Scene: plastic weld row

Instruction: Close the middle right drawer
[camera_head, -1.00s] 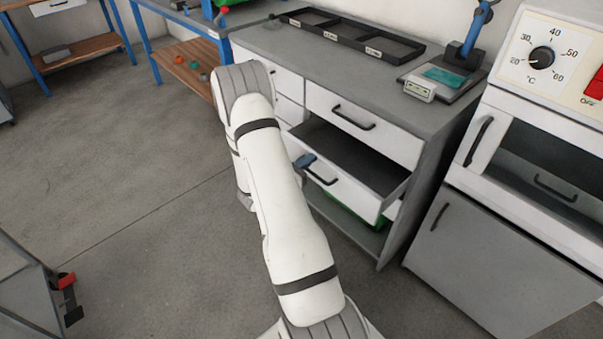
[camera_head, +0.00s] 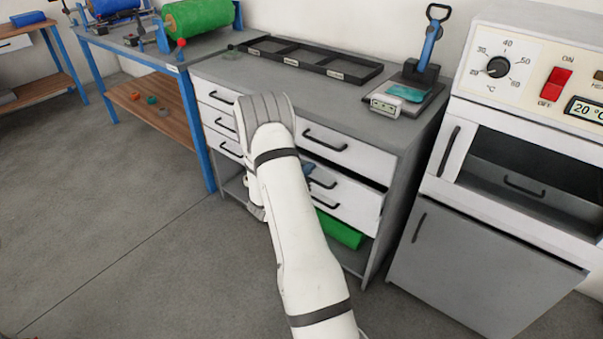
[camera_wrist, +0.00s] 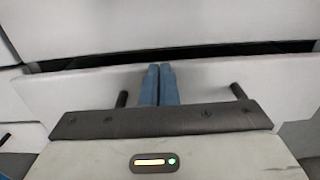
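The middle right drawer (camera_head: 358,200) of the grey-topped cabinet stands a little open, with a dark gap above its white front. Its front also fills the middle of the wrist view (camera_wrist: 205,80), with the dark gap running along its top edge. My gripper's blue fingers (camera_wrist: 160,72) are together, with nothing seen between them. They point at the drawer front between the two dark handle posts and appear to be at its face; contact cannot be told. In the head view my gripper (camera_head: 308,170) is partly hidden behind my white arm.
The top right drawer (camera_head: 350,152) and the left drawers (camera_head: 215,95) look shut. A green object (camera_head: 340,232) lies on the shelf below. An oven-like unit (camera_head: 480,230) stands close on the right. A blue-framed bench (camera_head: 140,55) stands at left. Floor at left is clear.

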